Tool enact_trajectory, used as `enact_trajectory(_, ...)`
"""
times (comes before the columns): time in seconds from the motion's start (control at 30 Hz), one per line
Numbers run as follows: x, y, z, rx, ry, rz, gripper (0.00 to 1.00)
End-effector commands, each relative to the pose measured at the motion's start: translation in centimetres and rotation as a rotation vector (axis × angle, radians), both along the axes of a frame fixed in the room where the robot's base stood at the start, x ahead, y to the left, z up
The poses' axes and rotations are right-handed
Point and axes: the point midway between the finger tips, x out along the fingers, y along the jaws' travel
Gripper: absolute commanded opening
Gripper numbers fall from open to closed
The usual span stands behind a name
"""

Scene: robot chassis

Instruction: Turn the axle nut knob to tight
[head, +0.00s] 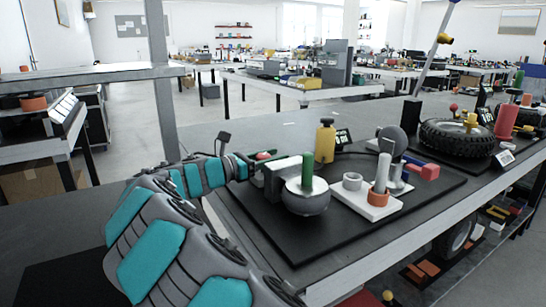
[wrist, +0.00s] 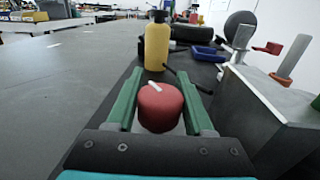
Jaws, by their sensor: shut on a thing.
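The axle nut knob (wrist: 160,108) is a red round knob with a white pointer mark on top. In the wrist view it sits between the two green fingers of my gripper (wrist: 161,110), which is shut on it. The white mark points up and a little left in that view. In the head view only a bit of the red knob (head: 263,155) shows behind the grey block, at the end of my arm. My fingers are mostly hidden there. I cannot read any tight or loose label.
A yellow bottle (wrist: 157,45) stands just beyond the knob. A grey block (wrist: 268,105) is close on the right. The bench left of the knob is clear.

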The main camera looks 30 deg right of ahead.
Motion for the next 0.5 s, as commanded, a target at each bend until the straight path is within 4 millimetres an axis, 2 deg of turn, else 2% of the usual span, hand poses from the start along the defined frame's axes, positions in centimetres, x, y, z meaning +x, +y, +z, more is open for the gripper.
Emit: enact_trajectory(0.5, -0.42, 0.12, -0.14, 0.0, 0.001, -0.26, 0.0)
